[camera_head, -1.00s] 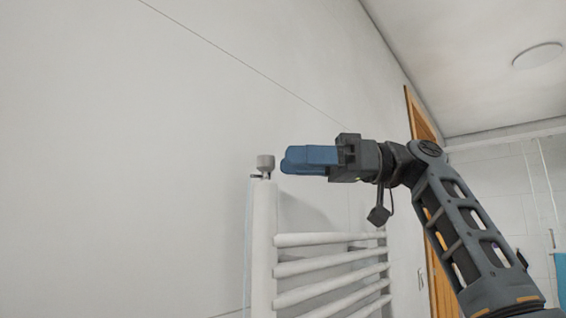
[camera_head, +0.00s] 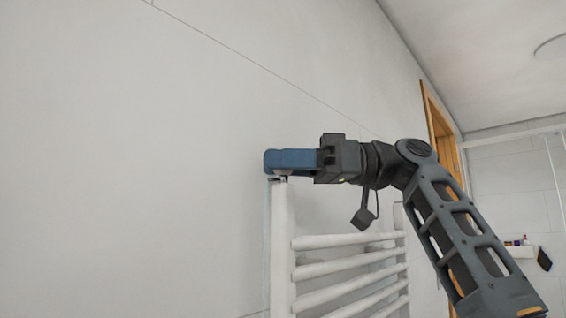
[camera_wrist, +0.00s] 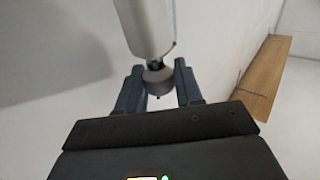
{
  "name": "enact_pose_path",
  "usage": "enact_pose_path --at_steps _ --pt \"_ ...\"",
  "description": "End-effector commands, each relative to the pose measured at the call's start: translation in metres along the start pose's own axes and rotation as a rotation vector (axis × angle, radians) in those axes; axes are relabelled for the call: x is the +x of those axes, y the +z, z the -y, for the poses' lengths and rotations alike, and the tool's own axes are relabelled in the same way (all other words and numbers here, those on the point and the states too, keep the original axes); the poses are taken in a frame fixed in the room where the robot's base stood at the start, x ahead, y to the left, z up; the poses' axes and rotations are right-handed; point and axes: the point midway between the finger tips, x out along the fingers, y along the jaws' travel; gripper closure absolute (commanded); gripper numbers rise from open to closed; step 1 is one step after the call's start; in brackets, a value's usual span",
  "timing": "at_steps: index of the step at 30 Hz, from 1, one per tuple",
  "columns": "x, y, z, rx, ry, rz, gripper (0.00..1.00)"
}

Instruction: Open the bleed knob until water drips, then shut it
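The grey bleed knob (camera_wrist: 158,80) sits on a short dark stem at the end of the white radiator post (camera_wrist: 146,25) in the wrist view. My gripper (camera_wrist: 160,85) is open, with one blue finger on each side of the knob. A small gap shows between the knob and the fingers, so I see no grip on it. In the head view my gripper (camera_head: 286,161) is level at the top of the radiator (camera_head: 283,240), and its fingers hide most of the knob. No water drops are clearly visible.
The radiator's white bars (camera_head: 345,241) run to the right below my arm. A plain wall (camera_head: 130,150) stands close behind. A wooden door frame (camera_head: 441,130) and a small shelf with bottles (camera_head: 519,250) are farther right.

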Motion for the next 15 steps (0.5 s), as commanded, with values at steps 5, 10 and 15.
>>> enact_pose_path --at_steps 5,10,15 --pt "-0.0002 -0.0003 -0.0002 0.0 0.001 0.0 0.88" --pt "-0.0003 -0.0002 -0.0002 0.0 0.003 0.0 0.95" --pt "-0.0003 0.0008 0.0003 -0.003 0.027 0.0 0.95"
